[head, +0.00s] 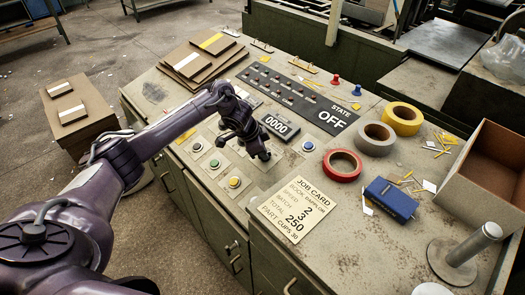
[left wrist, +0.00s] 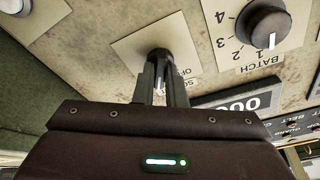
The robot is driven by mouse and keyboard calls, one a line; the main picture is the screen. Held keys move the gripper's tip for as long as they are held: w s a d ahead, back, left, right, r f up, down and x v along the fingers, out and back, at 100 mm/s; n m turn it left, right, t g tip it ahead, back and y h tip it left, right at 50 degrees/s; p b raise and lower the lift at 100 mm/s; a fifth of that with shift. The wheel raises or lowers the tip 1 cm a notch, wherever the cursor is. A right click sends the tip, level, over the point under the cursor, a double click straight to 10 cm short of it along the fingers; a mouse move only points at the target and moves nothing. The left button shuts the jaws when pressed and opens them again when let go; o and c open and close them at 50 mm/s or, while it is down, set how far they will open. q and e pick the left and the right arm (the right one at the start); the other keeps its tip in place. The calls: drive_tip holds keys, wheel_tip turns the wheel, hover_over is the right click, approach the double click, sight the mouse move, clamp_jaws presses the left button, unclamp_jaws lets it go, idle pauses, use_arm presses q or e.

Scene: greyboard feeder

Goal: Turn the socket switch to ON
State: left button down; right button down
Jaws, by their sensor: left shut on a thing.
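The socket switch's pale plate (left wrist: 125,45) shows in the left wrist view, with its lettering partly covered by my fingers. Its dark knob (left wrist: 159,54) is between the fingertips of my left gripper (left wrist: 162,62), which is shut on it. In the head view my left gripper (head: 260,154) reaches down to the console, and its fingers hide the switch. The STATE display (head: 331,118) reads OFF. My right gripper is not in view.
The BATCH dial (left wrist: 266,27) is close by in the left wrist view. Around the gripper are a 0000 counter (head: 276,125), a blue button (head: 308,146) and a yellow button (head: 234,182). A job card (head: 298,209), red tape roll (head: 342,165) and blue box (head: 391,199) lie to the right.

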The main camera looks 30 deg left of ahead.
use_arm(q)
drive_tip(key=c, duration=1.5)
unclamp_jaws()
drive_tip(key=v, duration=0.8)
drive_tip(key=shift+b, duration=0.35)
drive_tip(key=shift+f, duration=0.15)
